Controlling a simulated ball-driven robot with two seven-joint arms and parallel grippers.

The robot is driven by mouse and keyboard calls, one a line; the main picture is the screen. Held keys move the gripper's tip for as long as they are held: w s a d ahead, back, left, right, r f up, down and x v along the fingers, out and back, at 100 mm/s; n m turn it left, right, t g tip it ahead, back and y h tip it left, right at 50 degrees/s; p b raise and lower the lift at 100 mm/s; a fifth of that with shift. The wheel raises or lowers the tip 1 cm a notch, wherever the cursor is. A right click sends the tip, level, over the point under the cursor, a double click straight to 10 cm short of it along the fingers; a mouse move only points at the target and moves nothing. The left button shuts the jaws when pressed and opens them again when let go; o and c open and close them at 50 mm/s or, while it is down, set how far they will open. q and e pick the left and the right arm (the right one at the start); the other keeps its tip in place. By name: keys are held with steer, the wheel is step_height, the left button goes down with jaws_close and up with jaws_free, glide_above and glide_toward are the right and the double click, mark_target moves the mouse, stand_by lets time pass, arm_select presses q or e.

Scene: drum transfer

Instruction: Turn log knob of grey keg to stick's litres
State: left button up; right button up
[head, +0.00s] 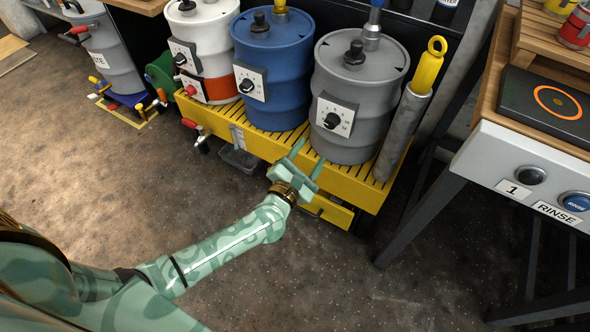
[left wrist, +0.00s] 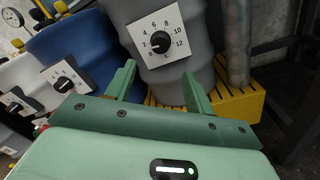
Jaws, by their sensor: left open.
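The grey keg (head: 350,85) stands at the right end of a yellow slatted stand. The knob's white mark seems to point to the lower left, near the 2 or blank side. A grey tube (head: 403,135) with a yellow ring-topped stick (head: 429,66) stands right of the keg; no reading on the stick is legible. My left gripper (head: 305,165) is open and empty, below and in front of the knob, apart from it.
A blue keg (head: 272,75) and a white-orange keg (head: 207,55) stand left of the grey one on the yellow stand (head: 355,187). A bench with a RINSE button (head: 574,203) is at the right. The floor in front is clear.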

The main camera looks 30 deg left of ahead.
arm_select(q)
steer(key=s+p, duration=0.1)
steer(key=s, duration=0.5)
arm_select(e)
steer(key=shift+s+a+r+m, duration=0.1)
steer(key=shift+s+r+m, duration=0.05)
steer(key=shift+s, duration=0.35)
steer(key=shift+s+a+r+m, duration=0.1)
steer(key=shift+s+m, duration=0.05)
steer(key=shift+s, duration=0.3)
arm_select(q)
steer(key=shift+f, duration=0.1)
arm_select(e)
steer(key=shift+w, duration=0.1)
